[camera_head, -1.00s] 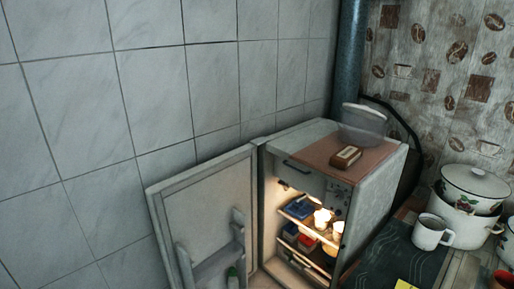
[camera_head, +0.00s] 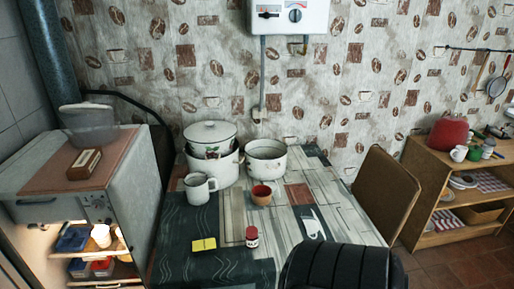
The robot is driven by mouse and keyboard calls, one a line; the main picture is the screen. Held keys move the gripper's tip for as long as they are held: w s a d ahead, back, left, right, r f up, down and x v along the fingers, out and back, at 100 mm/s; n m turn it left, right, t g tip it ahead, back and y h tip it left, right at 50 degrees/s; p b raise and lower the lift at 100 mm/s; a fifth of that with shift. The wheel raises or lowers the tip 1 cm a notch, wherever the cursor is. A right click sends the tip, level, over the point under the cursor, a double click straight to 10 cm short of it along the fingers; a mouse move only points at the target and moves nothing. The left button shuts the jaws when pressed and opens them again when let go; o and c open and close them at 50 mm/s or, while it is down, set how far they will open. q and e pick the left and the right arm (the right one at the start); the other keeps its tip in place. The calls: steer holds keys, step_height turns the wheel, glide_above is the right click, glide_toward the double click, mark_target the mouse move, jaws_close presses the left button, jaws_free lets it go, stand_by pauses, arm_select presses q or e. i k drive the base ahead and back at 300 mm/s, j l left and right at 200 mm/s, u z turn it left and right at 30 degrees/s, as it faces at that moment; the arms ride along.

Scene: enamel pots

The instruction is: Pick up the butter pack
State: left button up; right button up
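A small yellow block (camera_head: 204,244) lies flat on the dark left part of the table and may be the butter pack; I cannot read a label on it. A brown box with a pale label (camera_head: 84,163) lies on top of the fridge. Blue and red packs (camera_head: 73,239) and pale cups sit on the shelves of the open fridge (camera_head: 128,185); I cannot tell whether one of them is butter. Neither of my grippers is in view.
A white mug (camera_head: 200,187), stacked enamel pots (camera_head: 211,163), another pot (camera_head: 266,161), a red-brown cup (camera_head: 261,195) and a red jar (camera_head: 252,237) stand on the table (camera_head: 345,217). A black ribbed shape, perhaps a chair back (camera_head: 342,266), covers its front edge. A wooden shelf (camera_head: 425,194) stands right.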

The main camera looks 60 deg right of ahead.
mark_target(207, 246)
steer(key=z, duration=1.55)
